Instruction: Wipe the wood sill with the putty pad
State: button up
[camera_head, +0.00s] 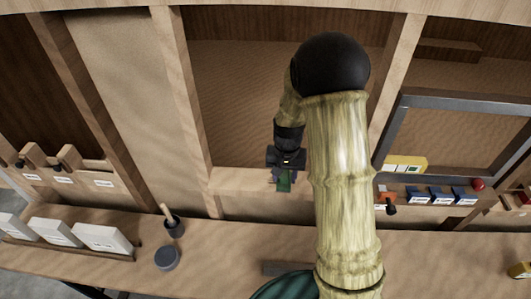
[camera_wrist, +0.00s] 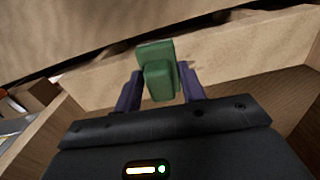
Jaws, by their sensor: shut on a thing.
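My gripper (camera_wrist: 160,88) is shut on a green pad (camera_wrist: 157,62), likely the putty pad, held between its two dark fingers in the wrist view. In the head view my gripper (camera_head: 285,172) is in front of the middle opening, with the green pad (camera_head: 284,184) below it. The wood sill (camera_head: 235,180) is the pale ledge along the bottom of that opening; it also shows in the wrist view (camera_wrist: 225,66). The pad is at or just above the sill; I cannot tell whether they touch. My arm hides the sill's right part.
A wooden counter (camera_head: 215,245) runs below. On it stand a dark cup with a wooden handle (camera_head: 173,222), a round grey tin (camera_head: 167,258) and white boxes (camera_head: 103,238). A metal frame (camera_head: 460,100), a yellow box (camera_head: 405,164) and blue boxes (camera_head: 440,196) are at the right. Wooden posts flank the opening.

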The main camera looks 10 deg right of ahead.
jog(key=w+a+r+p, duration=0.4)
jog(key=a+p, duration=0.1)
jog(key=p, duration=0.4)
jog(key=shift+w+r+n, duration=0.25)
jog(key=shift+w+n, duration=0.05)
jog(key=shift+w, duration=0.1)
